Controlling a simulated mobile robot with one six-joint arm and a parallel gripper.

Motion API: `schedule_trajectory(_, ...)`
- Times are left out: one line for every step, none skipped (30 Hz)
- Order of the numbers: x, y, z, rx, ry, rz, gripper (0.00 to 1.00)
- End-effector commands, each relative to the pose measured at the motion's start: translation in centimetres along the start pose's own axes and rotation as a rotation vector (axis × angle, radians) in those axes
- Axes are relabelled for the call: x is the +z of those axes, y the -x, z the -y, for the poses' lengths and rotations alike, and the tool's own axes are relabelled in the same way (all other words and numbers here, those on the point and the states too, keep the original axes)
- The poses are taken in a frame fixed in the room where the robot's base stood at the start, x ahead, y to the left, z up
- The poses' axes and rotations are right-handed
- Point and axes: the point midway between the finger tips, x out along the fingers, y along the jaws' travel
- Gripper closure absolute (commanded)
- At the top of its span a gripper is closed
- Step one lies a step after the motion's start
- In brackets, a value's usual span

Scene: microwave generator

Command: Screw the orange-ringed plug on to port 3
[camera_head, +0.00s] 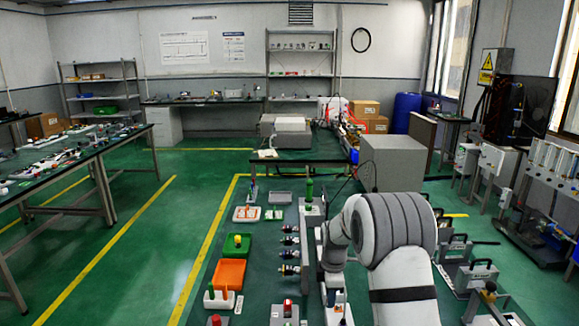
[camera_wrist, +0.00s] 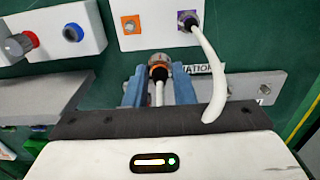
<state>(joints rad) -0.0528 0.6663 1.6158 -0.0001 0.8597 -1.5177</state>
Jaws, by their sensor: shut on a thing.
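In the wrist view my gripper (camera_wrist: 158,88) has its two blue fingers closed on both sides of the orange-ringed plug (camera_wrist: 159,70). The plug has a metal collar facing away from me, and a white cable runs back from it. Just beyond it is a white panel (camera_wrist: 157,35) with a bare orange-marked port (camera_wrist: 131,24) and a purple-marked port (camera_wrist: 187,20) that has a white cable fitted. The plug looks apart from both ports, overlapping the panel's near edge. I cannot read which one is port 3. In the head view my arm hides the plug.
In the wrist view a grey-white box (camera_wrist: 55,35) with a red-ringed connector (camera_wrist: 22,45) and a blue port (camera_wrist: 72,32) stands left. The fitted white cable (camera_wrist: 213,75) hangs close to my right finger. In the head view an orange tray (camera_head: 229,274) sits left of my arm.

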Motion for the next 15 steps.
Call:
schedule_trajectory(-0.3,-0.1,0.3,0.0,0.001,0.0,1.0)
schedule_trajectory(-0.4,-0.2,0.5,0.0,0.001,0.0,1.0)
schedule_trajectory(-0.7,-0.2,0.7,0.001,0.001,0.0,1.0)
schedule_trajectory(-0.8,-0.2,0.8,0.001,0.001,0.0,1.0)
schedule_trajectory(-1.0,-0.2,1.0,0.001,0.001,0.0,1.0)
schedule_trajectory(-1.2,-0.2,1.3,0.001,0.002,0.0,1.0)
schedule_trajectory(-1.4,-0.3,1.4,0.001,0.002,0.0,1.0)
schedule_trajectory(-1.6,-0.3,1.6,0.001,0.002,0.0,1.0)
schedule_trajectory(-1.8,-0.3,1.9,0.001,0.002,0.0,1.0)
schedule_trajectory(-1.9,-0.3,2.0,0.001,0.002,0.0,1.0)
schedule_trajectory(-2.1,-0.3,2.2,0.001,0.002,0.0,1.0)
schedule_trajectory(-2.3,-0.3,2.4,0.001,0.001,0.0,1.0)
schedule_trajectory(-2.5,-0.4,2.6,0.001,0.001,0.0,1.0)
schedule_trajectory(-2.6,-0.4,2.8,0.001,0.001,0.0,1.0)
schedule_trajectory(-2.8,-0.4,3.0,0.0,0.001,0.0,1.0)
